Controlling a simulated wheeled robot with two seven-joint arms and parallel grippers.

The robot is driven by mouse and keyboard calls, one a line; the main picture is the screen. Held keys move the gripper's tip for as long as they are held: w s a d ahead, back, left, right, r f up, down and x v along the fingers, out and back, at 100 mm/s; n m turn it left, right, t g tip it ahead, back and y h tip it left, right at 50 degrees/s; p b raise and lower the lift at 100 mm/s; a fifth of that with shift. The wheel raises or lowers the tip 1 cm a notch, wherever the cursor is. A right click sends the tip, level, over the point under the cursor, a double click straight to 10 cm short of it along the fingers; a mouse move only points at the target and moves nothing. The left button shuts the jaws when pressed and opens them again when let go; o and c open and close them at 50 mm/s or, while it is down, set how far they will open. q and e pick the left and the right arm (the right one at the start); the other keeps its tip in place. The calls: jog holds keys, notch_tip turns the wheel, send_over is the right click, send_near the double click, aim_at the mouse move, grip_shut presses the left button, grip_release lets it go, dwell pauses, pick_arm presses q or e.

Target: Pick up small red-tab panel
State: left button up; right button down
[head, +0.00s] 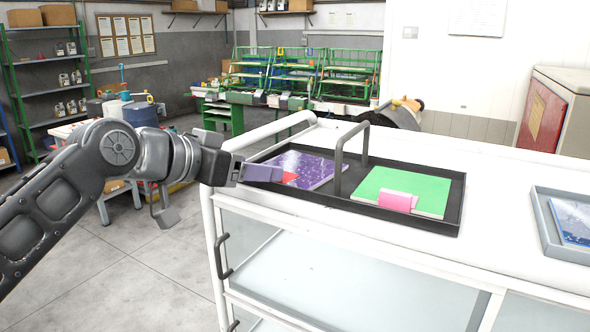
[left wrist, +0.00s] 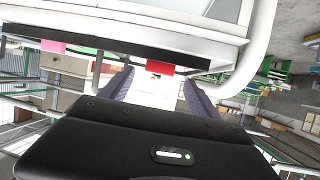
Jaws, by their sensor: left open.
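The purple panel (head: 312,168) with a small red tab (head: 289,178) lies in the left part of a black tray (head: 445,228). My left gripper (head: 266,173) is level with the tray's left end, its fingers pointing toward the red tab. In the left wrist view the red tab (left wrist: 160,68) shows between the spread fingertips of my open left gripper (left wrist: 158,80). I cannot tell whether the fingers reach around it; no grip on it shows. My right gripper is not in view.
A green panel (head: 415,188) with a pink tab (head: 396,201) lies in the tray's right part. A grey bar handle (head: 340,165) arches over the tray's middle. The tray stands on a white cabinet (head: 500,200); a grey tray (head: 543,215) with a blue item is farther right.

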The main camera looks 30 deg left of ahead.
pick_arm(q)
jog(key=p+x, duration=0.1)
jog(key=x, duration=0.3)
jog(key=shift+w+d+f+p, duration=0.1)
jog(key=shift+w+d+p, duration=0.05)
jog(key=shift+w+p, duration=0.2)
jog(key=shift+w+f, duration=0.15)
jog(key=shift+w, duration=0.05)
jog(key=c, duration=1.5)
